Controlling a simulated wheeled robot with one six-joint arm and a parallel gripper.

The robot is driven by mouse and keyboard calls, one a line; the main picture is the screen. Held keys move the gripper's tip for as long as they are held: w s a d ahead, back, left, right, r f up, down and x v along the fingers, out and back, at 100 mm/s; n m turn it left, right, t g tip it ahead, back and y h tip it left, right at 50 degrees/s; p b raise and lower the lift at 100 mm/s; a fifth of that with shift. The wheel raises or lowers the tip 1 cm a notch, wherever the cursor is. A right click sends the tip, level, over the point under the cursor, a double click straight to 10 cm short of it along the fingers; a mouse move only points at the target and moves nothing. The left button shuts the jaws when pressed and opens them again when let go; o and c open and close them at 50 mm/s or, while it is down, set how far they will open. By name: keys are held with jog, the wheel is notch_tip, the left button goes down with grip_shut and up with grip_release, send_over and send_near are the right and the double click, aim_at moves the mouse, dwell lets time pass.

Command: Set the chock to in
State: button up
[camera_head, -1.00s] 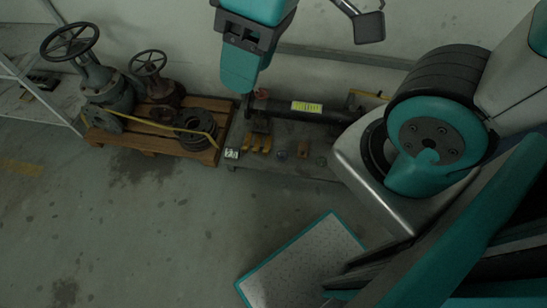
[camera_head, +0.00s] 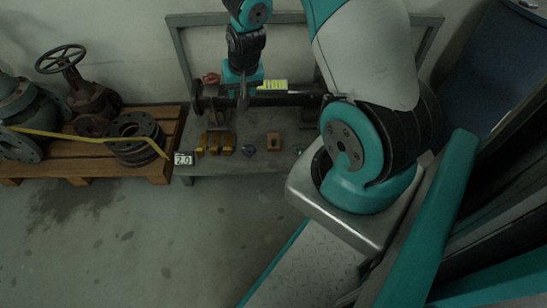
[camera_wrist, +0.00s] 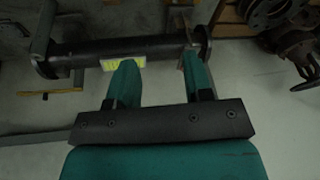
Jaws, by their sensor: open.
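Several yellow blocks (camera_head: 215,143) stand side by side on the low grey bench, in front of a dark flanged pipe (camera_head: 290,98) with a yellow label. They look chock-like, but I cannot tell which piece is the chock or how it is set. My gripper (camera_head: 243,97) is at the pipe's left part, above and behind the yellow blocks. In the wrist view my gripper (camera_wrist: 160,62) has its two teal fingers apart, with the pipe (camera_wrist: 90,55) crossing beyond them. I see nothing held. Whether the fingers touch the pipe is unclear.
A brown block (camera_head: 273,141) and small dark parts share the bench (camera_head: 235,165). A "2.0" sign (camera_head: 184,159) stands at its left end. A wooden pallet (camera_head: 90,165) with valves (camera_head: 92,100) and strapped flanges (camera_head: 137,140) lies left. The floor in front is clear.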

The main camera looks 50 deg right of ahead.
aim_at(273, 140)
jog(key=s+d+f+m+h+b, duration=0.15)
jog(key=d+f+b, duration=0.3)
jog(key=f, duration=0.55)
jog(key=s+d+f+m+h+b, duration=0.1)
jog(key=s+d+f+b, duration=0.15)
jog(key=d+f, duration=0.45)
jog(key=b+x, duration=0.3)
jog(key=x, duration=0.3)
jog(key=a+b+x, duration=0.1)
jog(key=b+x, duration=0.2)
jog(key=x, duration=0.3)
jog(key=a+f+b+x, duration=0.1)
jog(key=b+x, duration=0.2)
jog(key=x, duration=0.3)
jog(key=shift+s+a, duration=0.2)
jog(key=shift+g, duration=0.3)
grip_shut()
